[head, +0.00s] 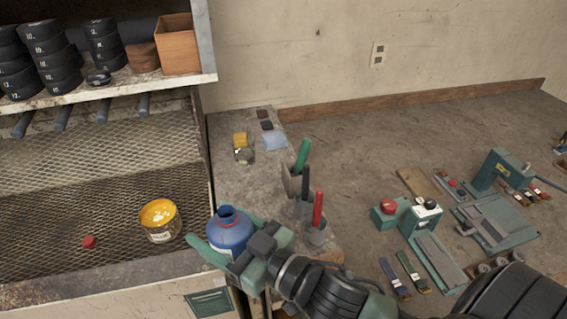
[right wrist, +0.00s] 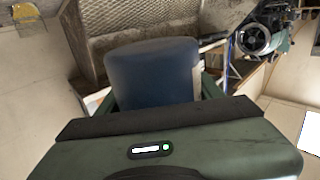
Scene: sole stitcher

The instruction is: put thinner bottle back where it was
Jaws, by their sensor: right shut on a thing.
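The blue thinner bottle (head: 229,234) is upright between the fingers of my right gripper (head: 232,252), which is shut on it. Its neck points up, and its lower part is hidden behind the gripper in the head view. In the right wrist view the dark blue bottle body (right wrist: 152,75) sits between the green fingers. I cannot tell in the head view whether the bottle touches the surface below. My left gripper is not in view.
An open yellow can (head: 160,221) and a small red piece (head: 89,242) stand left of the bottle, by the mesh booth (head: 75,195). Cups with red- and green-handled tools (head: 317,235) are close on the right. The workbench (head: 360,140) holds small machines further right.

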